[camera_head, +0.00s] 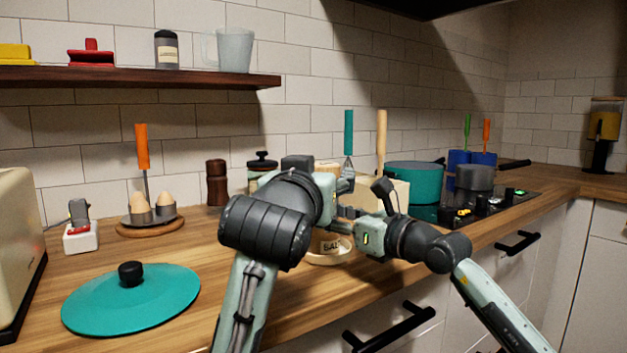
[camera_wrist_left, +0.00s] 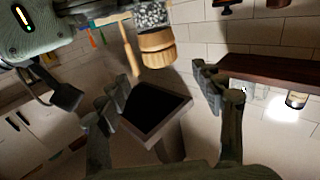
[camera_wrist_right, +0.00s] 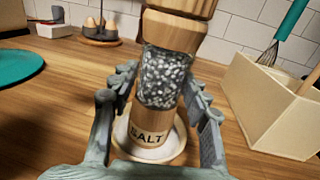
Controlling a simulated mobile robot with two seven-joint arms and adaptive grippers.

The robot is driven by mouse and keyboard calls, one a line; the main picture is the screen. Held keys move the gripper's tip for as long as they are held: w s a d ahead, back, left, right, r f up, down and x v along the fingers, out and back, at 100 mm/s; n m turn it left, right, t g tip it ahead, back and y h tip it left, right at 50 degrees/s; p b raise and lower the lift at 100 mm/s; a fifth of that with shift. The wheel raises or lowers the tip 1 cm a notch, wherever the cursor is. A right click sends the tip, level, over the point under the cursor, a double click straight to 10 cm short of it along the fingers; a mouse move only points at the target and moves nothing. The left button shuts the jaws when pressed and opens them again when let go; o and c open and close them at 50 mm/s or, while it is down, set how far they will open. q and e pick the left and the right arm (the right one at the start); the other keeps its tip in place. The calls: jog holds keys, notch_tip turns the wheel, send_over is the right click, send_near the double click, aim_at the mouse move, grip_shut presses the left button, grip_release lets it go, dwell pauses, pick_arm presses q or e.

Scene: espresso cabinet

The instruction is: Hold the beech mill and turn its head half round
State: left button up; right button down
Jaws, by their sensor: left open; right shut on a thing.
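The beech mill (camera_wrist_right: 150,118) stands upright on a pale round saucer (camera_wrist_right: 175,152). It has a wooden base marked SALT, a clear section of white grains and a wooden head. My right gripper (camera_wrist_right: 162,80) is shut around its clear middle section. In the left wrist view, which is upside down, the mill's wooden head (camera_wrist_left: 157,48) is near the top. My left gripper (camera_wrist_left: 165,105) is open and empty, its fingers apart from the head.
A beige utensil box (camera_wrist_right: 275,108) with a whisk is close beside the mill. A dark mill (camera_head: 216,183), egg cups (camera_head: 140,212) and a teal lid (camera_head: 130,298) are to the left. A teal pot (camera_head: 414,180) is to the right. A shelf (camera_head: 140,78) is above.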

pick_arm(q)
jog(key=s, duration=0.3)
jog(key=shift+s+a, duration=0.25)
jog(key=shift+a, duration=0.05)
pick_arm(e)
jog(key=c, duration=0.7)
grip_release()
